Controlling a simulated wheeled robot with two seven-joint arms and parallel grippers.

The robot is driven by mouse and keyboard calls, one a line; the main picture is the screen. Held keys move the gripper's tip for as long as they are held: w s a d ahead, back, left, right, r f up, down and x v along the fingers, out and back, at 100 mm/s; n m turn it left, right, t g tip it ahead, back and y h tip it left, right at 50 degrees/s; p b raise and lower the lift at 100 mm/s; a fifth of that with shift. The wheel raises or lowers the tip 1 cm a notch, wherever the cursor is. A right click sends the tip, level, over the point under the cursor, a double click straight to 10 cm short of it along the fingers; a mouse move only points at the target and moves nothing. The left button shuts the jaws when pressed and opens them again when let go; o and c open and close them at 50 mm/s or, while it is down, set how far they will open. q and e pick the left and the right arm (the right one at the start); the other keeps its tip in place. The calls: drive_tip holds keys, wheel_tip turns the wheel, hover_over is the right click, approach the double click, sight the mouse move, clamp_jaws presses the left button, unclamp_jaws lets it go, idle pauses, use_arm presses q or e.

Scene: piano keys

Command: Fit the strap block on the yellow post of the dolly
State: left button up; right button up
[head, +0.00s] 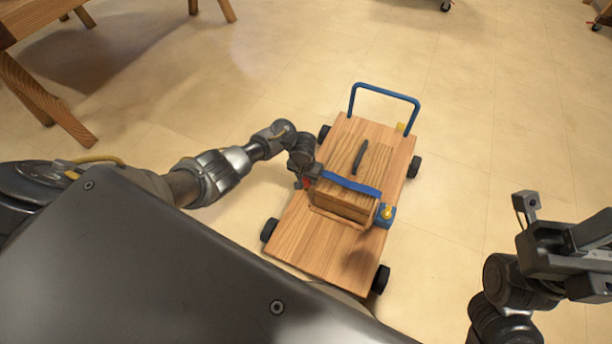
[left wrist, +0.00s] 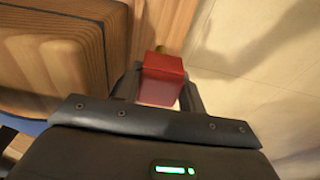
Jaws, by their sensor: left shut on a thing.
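A wooden dolly (head: 300,240) with a blue handle stands on the floor. A wooden box (head: 345,203) sits on its deck, with a blue strap (head: 350,185) across the top. At the right end of the strap, a blue block (head: 388,215) sits around a yellow post (head: 387,210). My left gripper (head: 303,182) is shut on a red block (left wrist: 162,80) at the box's left side. A small yellowish tip (left wrist: 161,49) shows just beyond the red block; whether they touch is unclear. My right gripper (head: 580,255) is away at the right; its fingers are unclear.
Another yellow piece (head: 401,127) stands near the blue handle (head: 385,92). Wooden table legs (head: 45,100) stand at the upper left. The floor around the dolly is clear.

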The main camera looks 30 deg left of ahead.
use_arm(q)
drive_tip(key=shift+p, duration=0.7)
idle(0.8)
drive_tip(key=shift+f, duration=0.25)
drive_tip(key=shift+f+b, duration=0.25)
drive_tip(key=shift+b, duration=0.05)
idle(0.4)
drive_tip(key=shift+r, duration=0.1)
drive_tip(key=shift+r+p, duration=2)
drive_tip(key=shift+p, duration=0.55)
drive_tip(key=shift+f, duration=0.25)
